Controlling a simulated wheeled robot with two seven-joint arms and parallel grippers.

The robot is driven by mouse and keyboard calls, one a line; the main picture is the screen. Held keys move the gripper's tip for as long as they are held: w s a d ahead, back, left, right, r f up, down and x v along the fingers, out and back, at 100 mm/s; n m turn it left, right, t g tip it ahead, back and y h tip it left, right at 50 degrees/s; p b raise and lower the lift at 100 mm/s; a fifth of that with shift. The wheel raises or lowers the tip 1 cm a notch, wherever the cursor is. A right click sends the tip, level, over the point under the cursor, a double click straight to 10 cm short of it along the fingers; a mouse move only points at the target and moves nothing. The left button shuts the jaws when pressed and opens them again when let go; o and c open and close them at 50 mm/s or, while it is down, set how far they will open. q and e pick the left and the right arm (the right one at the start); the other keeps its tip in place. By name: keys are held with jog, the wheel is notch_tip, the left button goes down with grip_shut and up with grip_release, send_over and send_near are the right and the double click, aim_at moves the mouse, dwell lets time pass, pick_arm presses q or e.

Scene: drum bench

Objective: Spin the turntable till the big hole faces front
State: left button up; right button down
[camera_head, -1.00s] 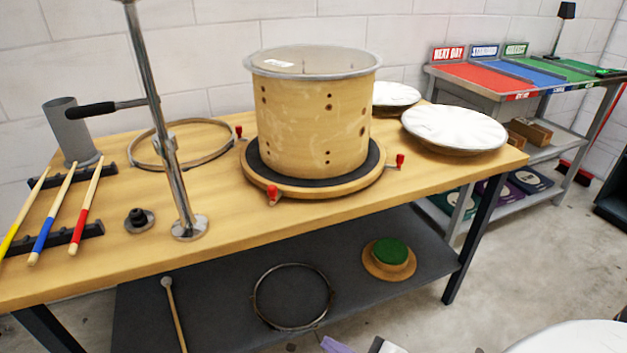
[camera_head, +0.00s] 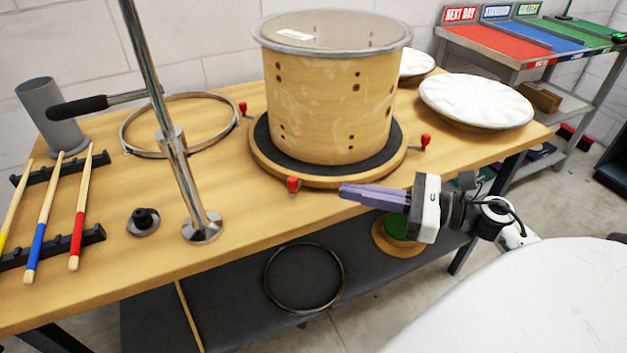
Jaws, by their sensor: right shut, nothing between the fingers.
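A wooden drum shell (camera_head: 325,112) with a clear film and grey rim on top stands upright on the turntable. Several small dark holes show in its wall; I cannot tell a clearly big hole among them. The round turntable (camera_head: 290,168) has a wooden rim, a black top and red knobs (camera_head: 293,184) around its edge. My right gripper (camera_head: 345,192), with purple fingers, is shut and empty. It appears just in front of the turntable's front right side, near the bench's front edge, apart from the knobs. My left gripper is not in view.
A chrome post (camera_head: 178,170) with a black-handled lever stands left on the bench (camera_head: 250,215). Coloured sticks lie in a rack at the far left. A white drumhead (camera_head: 475,101) lies at right. A hoop (camera_head: 303,278) and a green pad are on the lower shelf.

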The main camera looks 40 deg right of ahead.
jog(key=x, duration=0.3)
jog(key=p+x, duration=0.1)
jog(key=x, duration=0.3)
jog(key=shift+w+a+r, duration=0.15)
jog(key=shift+w, duration=0.1)
jog(key=shift+w+a, duration=0.2)
jog(key=shift+w, duration=0.15)
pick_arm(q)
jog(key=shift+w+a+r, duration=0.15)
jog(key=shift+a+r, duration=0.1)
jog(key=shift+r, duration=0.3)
